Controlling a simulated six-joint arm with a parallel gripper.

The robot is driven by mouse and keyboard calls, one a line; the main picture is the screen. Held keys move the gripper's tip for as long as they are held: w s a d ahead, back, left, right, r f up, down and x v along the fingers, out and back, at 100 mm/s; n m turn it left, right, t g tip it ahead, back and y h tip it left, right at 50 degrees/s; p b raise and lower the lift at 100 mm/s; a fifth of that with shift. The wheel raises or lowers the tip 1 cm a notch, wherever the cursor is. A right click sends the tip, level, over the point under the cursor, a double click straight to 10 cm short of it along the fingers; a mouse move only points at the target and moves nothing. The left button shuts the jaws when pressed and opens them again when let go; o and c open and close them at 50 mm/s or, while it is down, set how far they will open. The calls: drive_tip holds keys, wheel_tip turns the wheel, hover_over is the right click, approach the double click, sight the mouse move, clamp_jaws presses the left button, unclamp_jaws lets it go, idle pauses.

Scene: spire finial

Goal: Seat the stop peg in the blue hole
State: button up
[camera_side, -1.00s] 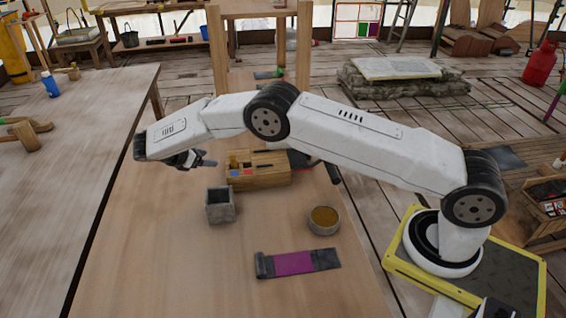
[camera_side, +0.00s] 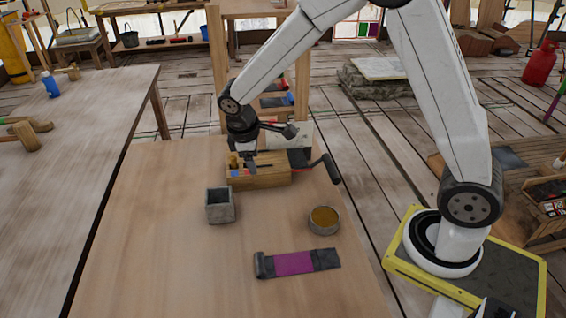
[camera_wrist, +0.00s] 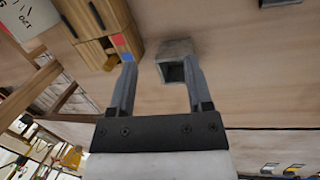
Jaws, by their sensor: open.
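A wooden block (camera_side: 265,178) stands on the bench, with a blue patch (camera_side: 236,173) at its left end; the blue patch also shows in the wrist view (camera_wrist: 127,57), beside a red patch (camera_wrist: 117,40). A short tan peg-like piece (camera_side: 233,160) stands up at the block's left end; I cannot tell whether it is the stop peg. The blue hole itself is too small to make out. My gripper (camera_side: 250,170) points down over the left part of the block. In the wrist view my gripper (camera_wrist: 159,66) is open, with nothing held between its fingers.
A grey square open box (camera_side: 220,206) stands in front of the block. A round bowl with amber contents (camera_side: 323,219) is to its right. A magenta and dark strip (camera_side: 294,263) lies nearer. A dark-handled tool (camera_side: 322,168) is right of the block.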

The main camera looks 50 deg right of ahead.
drive_tip(key=s+m+t+y, duration=0.2)
drive_tip(key=s+m, duration=0.5)
drive_tip(key=s, duration=0.7)
drive_tip(key=shift+s+d+r, duration=0.25)
drive_tip(key=shift+s+r, duration=0.05)
drive_tip(key=shift+r, duration=0.1)
